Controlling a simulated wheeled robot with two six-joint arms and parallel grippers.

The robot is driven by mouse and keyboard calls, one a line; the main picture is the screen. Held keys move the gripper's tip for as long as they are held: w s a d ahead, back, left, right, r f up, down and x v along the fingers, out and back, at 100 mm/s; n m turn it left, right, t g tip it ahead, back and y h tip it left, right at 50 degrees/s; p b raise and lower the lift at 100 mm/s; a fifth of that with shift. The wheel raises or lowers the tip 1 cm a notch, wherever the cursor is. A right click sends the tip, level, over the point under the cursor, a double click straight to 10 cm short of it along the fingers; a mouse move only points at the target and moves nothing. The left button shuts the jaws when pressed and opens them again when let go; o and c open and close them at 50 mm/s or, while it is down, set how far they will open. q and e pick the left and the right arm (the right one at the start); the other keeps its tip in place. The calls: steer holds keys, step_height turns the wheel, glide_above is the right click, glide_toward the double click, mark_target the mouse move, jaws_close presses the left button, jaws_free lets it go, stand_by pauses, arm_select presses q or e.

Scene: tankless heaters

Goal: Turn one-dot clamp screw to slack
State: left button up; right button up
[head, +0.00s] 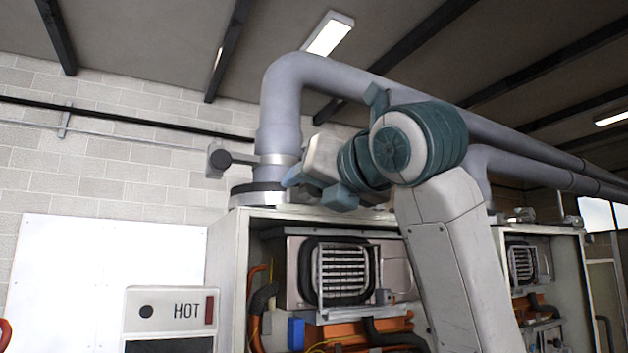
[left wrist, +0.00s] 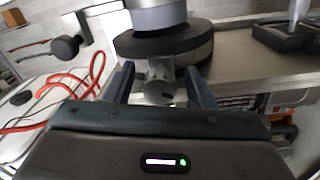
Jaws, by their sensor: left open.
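A grey flue pipe (head: 279,118) rises from a dark collar (head: 257,187) on top of the heater cabinet. In the left wrist view the collar (left wrist: 140,45) is a thick dark ring under the pale pipe. A short metallic screw piece (left wrist: 161,78) projects from the collar's front toward me. My left gripper (head: 312,188) is at the collar. In the left wrist view its two open fingers (left wrist: 160,90) stand on either side of the screw piece, with visible gaps. No dot mark is readable. My right gripper is not in view.
A white panel marked HOT (head: 170,312) stands at lower left. A second heater cabinet (head: 540,275) is at right. Red hoses (left wrist: 70,90) lie left of the gripper.

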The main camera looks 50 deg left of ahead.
arm_select(q)
steer(key=shift+d, duration=0.1)
steer(key=shift+c, duration=0.9)
steer(key=shift+a, duration=0.2)
steer(key=c, duration=0.4)
steer(key=shift+f, duration=0.1)
steer(key=c, duration=0.3)
steer(key=shift+c, duration=0.5)
steer(key=n+b, duration=0.1)
steer(key=n, duration=0.3)
steer(key=shift+a, duration=0.1)
steer(key=shift+s+n, duration=0.1)
steer(key=shift+n, duration=1.3)
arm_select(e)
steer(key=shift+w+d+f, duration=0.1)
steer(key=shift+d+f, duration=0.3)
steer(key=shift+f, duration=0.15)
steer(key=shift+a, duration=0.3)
